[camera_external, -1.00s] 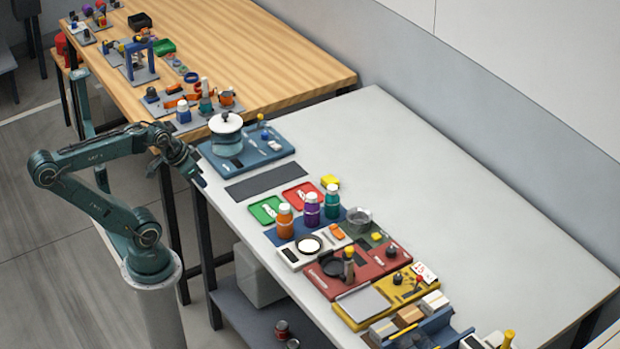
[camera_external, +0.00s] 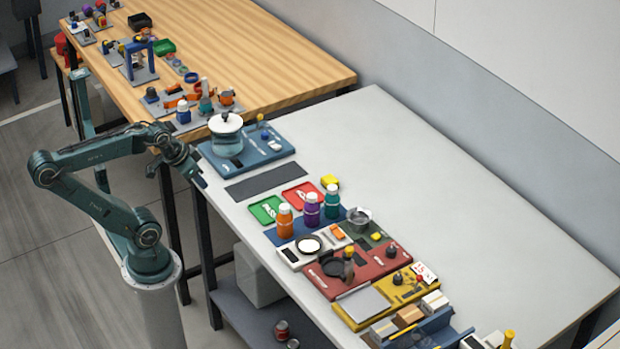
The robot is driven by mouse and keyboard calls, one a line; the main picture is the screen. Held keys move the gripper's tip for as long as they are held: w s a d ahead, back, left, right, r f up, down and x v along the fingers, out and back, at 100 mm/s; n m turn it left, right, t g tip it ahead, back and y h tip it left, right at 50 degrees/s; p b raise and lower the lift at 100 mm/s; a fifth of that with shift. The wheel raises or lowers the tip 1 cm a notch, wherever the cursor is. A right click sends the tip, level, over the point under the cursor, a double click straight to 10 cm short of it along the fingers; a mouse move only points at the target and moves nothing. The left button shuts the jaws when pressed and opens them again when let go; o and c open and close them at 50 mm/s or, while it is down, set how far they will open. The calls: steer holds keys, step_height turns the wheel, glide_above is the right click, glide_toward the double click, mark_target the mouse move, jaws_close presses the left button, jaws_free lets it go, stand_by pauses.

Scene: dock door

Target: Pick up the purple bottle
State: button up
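The purple bottle (camera_external: 312,210) with a white cap stands upright on a blue mat (camera_external: 275,237) on the light grey table. An orange bottle (camera_external: 285,222) stands close on its left and a teal bottle (camera_external: 332,203) close on its right. My gripper (camera_external: 177,180) hangs in the air by the table's left edge, well to the left of the bottles and pointing down. It looks empty, with its fingers apart, though they are small here.
A clear pot with a white lid (camera_external: 226,135) stands on a blue board near my gripper. A green tray (camera_external: 266,209) and a red tray (camera_external: 301,195) lie behind the bottles. A scale and several coloured boards lie in front. The table's right half is clear.

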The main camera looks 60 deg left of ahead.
steer(key=o, duration=0.9)
steer(key=w+d+r+n+g, duration=0.1)
steer(key=w+r+n+g, duration=0.15)
steer(key=w+n, duration=1.1)
steer(key=w+f+n+g, duration=0.1)
steer(key=w+f, duration=0.2)
steer(key=w, duration=0.3)
steer(key=w+d+f+n+g, duration=0.1)
steer(key=w+f, duration=0.3)
steer(key=w, duration=0.2)
steer(key=w+d+f+n+g, duration=0.1)
steer(key=w+f, duration=0.2)
steer(key=w, duration=0.3)
steer(key=shift+w+d+f, duration=0.1)
steer(key=shift+w+f, duration=0.2)
steer(key=shift+f, duration=0.1)
steer(key=shift+w+f+n, duration=0.25)
steer(key=shift+f, duration=0.05)
